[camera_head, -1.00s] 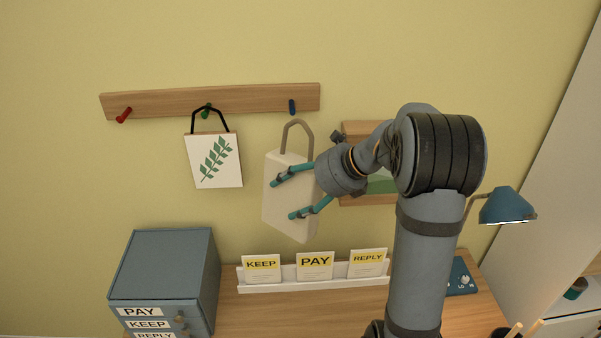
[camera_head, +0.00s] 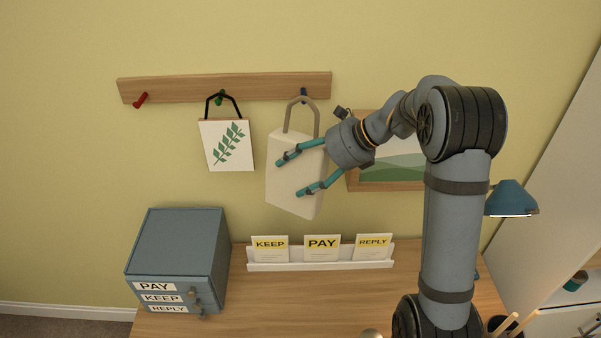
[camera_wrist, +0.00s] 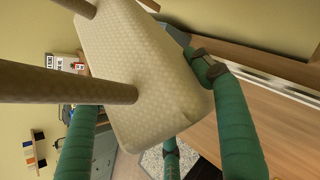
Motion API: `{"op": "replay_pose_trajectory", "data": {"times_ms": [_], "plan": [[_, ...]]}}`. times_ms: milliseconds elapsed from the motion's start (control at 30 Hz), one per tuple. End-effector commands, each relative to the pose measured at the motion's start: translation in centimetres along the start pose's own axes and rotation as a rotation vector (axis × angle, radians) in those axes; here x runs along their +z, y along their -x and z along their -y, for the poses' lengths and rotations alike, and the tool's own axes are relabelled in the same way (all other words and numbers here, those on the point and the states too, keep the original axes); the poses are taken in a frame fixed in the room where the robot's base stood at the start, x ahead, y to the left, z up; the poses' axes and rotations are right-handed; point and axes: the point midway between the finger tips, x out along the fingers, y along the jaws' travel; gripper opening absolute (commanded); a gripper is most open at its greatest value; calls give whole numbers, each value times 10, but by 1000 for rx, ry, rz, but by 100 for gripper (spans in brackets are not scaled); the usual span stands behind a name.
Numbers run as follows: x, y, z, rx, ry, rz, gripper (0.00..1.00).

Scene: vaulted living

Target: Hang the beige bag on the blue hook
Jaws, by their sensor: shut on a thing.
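The beige bag (camera_head: 285,142) hangs nearly upright, slightly tilted, in front of the wall in the head view. Its grey-brown loop handle (camera_head: 289,116) points up. My gripper (camera_head: 291,177) is shut on the bag's body from the right, with teal fingers across its face. The blue hook (camera_head: 303,92) is at the right end of the wooden rail; the top of the handle overlaps its lower part. I cannot tell whether the loop is around the hook or in front of it. The wrist view shows the bag (camera_wrist: 140,75) close up, with its handle (camera_wrist: 50,86) reaching left.
A white leaf-print bag (camera_head: 226,150) hangs on the green hook (camera_head: 219,96), left of the beige bag. A red hook (camera_head: 140,100) is free. A framed picture (camera_head: 400,185) is behind my arm. A card holder (camera_head: 320,265) and blue drawer box (camera_head: 180,240) stand on the desk below.

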Motion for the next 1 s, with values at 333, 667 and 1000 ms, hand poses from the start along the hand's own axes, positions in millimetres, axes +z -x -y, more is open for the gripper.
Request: {"op": "replay_pose_trajectory", "data": {"times_ms": [333,667,1000], "plan": [[11,-5,20,0,0,1,23],[21,-11,38,0,0,2,23],[24,-20,54,0,0,2,23]]}}
